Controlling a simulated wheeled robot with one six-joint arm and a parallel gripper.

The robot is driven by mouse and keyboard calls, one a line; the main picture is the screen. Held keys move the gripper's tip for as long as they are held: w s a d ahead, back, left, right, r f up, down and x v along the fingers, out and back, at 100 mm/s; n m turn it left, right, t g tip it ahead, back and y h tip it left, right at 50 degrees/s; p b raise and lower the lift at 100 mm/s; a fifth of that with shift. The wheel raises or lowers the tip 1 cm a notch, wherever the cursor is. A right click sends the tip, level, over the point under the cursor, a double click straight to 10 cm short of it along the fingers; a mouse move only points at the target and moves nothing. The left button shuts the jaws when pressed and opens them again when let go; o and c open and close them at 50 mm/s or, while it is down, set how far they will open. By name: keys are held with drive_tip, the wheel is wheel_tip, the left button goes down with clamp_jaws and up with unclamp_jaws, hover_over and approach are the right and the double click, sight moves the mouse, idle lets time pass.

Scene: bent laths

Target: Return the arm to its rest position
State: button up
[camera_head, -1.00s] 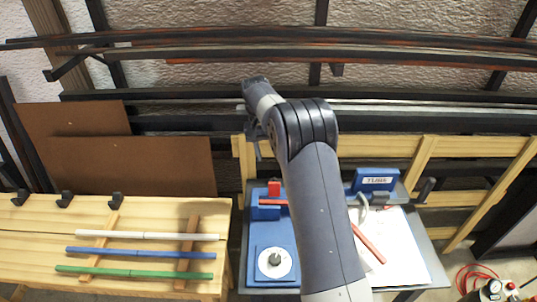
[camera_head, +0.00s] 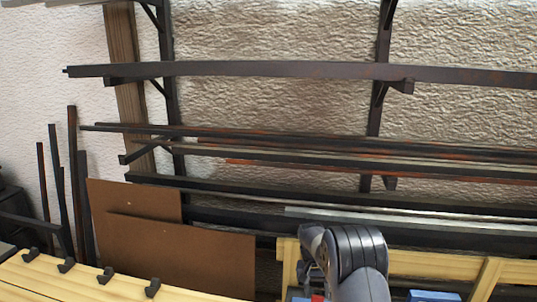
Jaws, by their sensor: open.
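My arm rises from the bottom edge, right of centre, with its dark ribbed joint uppermost. My gripper (camera_head: 306,272) is just left of that joint, partly hidden by my own arm. It is open, and I see nothing held in it. The laths on the bench are out of view.
Wall racks (camera_head: 290,69) carry long dark bars behind my arm. Brown boards (camera_head: 180,254) lean at the left. A wooden bench (camera_head: 60,287) with black hooks is at lower left, and a wooden rail (camera_head: 430,264) at lower right.

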drive_tip(key=shift+s+r+t+b, duration=0.15)
drive_tip(key=shift+r+t+b, duration=0.1)
drive_tip(key=shift+t+b, duration=0.2)
drive_tip(key=shift+r+p, duration=0.1)
drive_tip(key=shift+p, duration=0.3)
